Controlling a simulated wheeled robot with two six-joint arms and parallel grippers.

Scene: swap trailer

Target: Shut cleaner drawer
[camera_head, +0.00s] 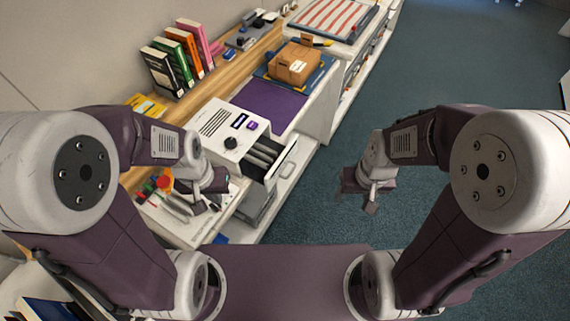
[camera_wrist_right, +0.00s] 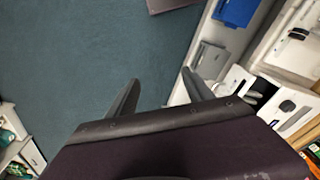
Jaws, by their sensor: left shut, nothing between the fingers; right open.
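The cleaner (camera_head: 222,128) is a white box with a dark knob and a vented top on the counter. Its drawer (camera_head: 289,158) is pulled out toward the floor side, with dark slots inside and a pale front panel. The white box also shows at the right of the right wrist view (camera_wrist_right: 287,104). My left gripper (camera_head: 213,203) is shut and empty, over the near counter below the cleaner. My right gripper (camera_head: 370,203) is open and empty above the floor, right of the drawer and apart from it. Its spread fingers show in the right wrist view (camera_wrist_right: 160,88).
A purple mat (camera_head: 268,104) and a brown box (camera_head: 294,64) lie beyond the cleaner. Several upright books (camera_head: 182,55) stand along the wall. Small tools and a red item (camera_head: 165,183) lie near my left gripper. The floor (camera_head: 430,70) at right is clear.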

